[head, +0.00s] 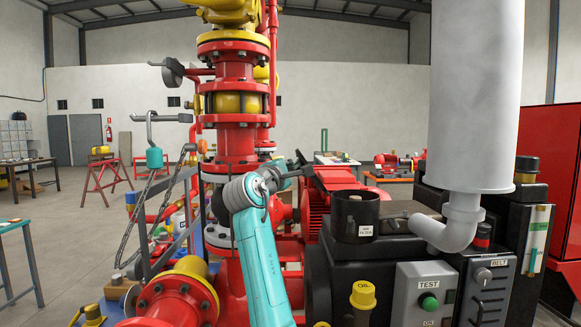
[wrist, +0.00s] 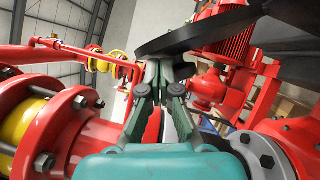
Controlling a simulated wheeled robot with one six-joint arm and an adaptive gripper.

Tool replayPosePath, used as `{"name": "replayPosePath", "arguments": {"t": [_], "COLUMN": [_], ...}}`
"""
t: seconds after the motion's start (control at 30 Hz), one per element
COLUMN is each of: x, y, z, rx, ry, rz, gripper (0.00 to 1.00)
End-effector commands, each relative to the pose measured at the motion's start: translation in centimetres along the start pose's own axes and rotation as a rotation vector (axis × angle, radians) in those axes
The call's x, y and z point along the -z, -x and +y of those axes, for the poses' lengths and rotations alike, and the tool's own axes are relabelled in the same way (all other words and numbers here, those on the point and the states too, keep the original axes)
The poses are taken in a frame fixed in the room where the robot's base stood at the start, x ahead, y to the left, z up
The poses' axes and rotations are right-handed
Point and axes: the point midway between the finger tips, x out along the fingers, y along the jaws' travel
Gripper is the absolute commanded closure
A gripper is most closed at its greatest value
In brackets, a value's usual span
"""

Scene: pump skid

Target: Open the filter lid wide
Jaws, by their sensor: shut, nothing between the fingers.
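The black round filter housing (head: 345,222), with a pale label on its side, stands right of centre in the head view. In the wrist view a dark round disc (wrist: 195,35), perhaps the lid, crosses the top, just above my fingertips. My gripper (wrist: 152,68) is shut and empty near the disc's edge; touching or apart is unclear. In the head view my gripper (head: 300,166) is small and dark, left of the housing.
A large pale vertical cylinder (head: 476,90) and its elbow pipe stand right of the filter. Red flanged pipework (head: 232,130) rises close on the left. A red motor (wrist: 240,38) lies beyond my gripper.

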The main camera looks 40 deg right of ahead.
Motion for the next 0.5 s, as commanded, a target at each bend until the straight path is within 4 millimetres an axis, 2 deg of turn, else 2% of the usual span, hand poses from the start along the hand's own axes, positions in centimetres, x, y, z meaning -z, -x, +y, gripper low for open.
{"name": "replayPosePath", "arguments": {"t": [0.13,0.4,0.5], "x": [-0.6,-3.2,-3.4], "y": [-0.3,-1.7,-1.8], "z": [0.5,1.6,1.6], "rx": [0.019,0.121,0.135], "ry": [-0.037,-0.226,-0.25], "rz": [-0.002,-0.002,-0.001], "gripper": [1.0,1.0,1.0]}}
